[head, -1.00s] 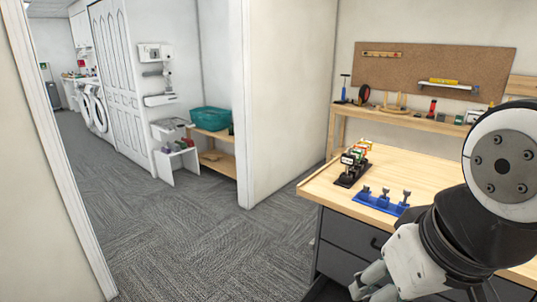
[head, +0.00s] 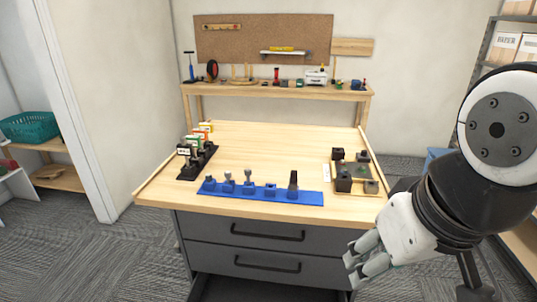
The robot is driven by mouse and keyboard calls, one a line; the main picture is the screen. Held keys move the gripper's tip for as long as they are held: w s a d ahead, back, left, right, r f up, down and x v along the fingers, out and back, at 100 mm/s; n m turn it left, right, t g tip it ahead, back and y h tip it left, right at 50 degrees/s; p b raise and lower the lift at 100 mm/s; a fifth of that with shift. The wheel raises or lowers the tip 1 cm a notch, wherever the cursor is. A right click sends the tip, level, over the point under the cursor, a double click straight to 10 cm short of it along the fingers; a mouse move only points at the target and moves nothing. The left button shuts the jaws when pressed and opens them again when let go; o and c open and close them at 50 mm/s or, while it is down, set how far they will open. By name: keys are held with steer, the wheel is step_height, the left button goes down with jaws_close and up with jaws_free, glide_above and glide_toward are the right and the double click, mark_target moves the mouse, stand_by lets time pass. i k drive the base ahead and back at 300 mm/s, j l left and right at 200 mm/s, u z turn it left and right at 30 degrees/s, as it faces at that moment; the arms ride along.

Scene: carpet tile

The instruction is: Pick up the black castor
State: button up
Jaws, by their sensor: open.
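A blue rack (head: 262,199) lies along the front of the wooden workbench top and holds several small grey and dark pieces. A tall dark piece (head: 293,185) stands upright at its right end. It may be the black castor, but it is too small to tell. A shallow wooden tray (head: 379,193) at the bench's right holds several dark blocks, also too small to identify. My gripper (head: 357,268) is open and empty at the lower right, in front of the drawers' right side and apart from everything on the bench.
A black rack (head: 184,175) with several colored, labelled items stands at the bench's left. The middle and back of the workbench top (head: 270,145) are clear. A narrow shelf (head: 310,92) with tools stands behind. Grey drawers (head: 265,240) are below the front edge.

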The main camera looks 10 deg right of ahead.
mark_target(293, 180)
steer(key=i+j+z, duration=0.15)
steer(key=j, duration=0.15)
steer(key=i+j+z, duration=0.15)
steer(key=j, duration=0.15)
steer(key=i+j+z, duration=0.15)
steer(key=j, duration=0.15)
steer(key=i+j+z, duration=0.15)
steer(key=j, duration=0.2)
steer(key=k, duration=0.05)
